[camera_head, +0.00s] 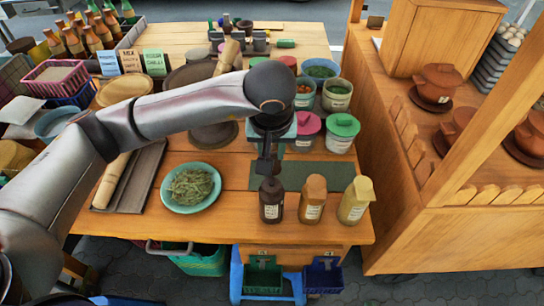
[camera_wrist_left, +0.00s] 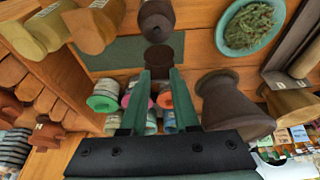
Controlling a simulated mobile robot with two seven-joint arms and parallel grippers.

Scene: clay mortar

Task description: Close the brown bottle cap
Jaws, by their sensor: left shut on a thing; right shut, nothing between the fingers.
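The dark brown bottle (camera_head: 271,208) stands upright near the front edge of the table. It also shows at the top of the left wrist view (camera_wrist_left: 157,24). My left gripper (camera_head: 266,168) points down directly above this bottle. In the left wrist view its two green fingers (camera_wrist_left: 160,78) are shut on a dark brown piece, seemingly the brown cap (camera_wrist_left: 164,62). The cap lies close to the bottle's top; I cannot tell whether it is seated on it. My arm and gripper partly hide that area in the head view. My right gripper is not in view.
An amber bottle (camera_head: 312,205) and a yellow bottle (camera_head: 355,203) stand just right of the brown one. A teal plate of herbs (camera_head: 181,205) lies to the left. Pink-lidded (camera_head: 305,141) and green-lidded (camera_head: 340,143) tubs stand behind the dark green mat (camera_head: 330,172).

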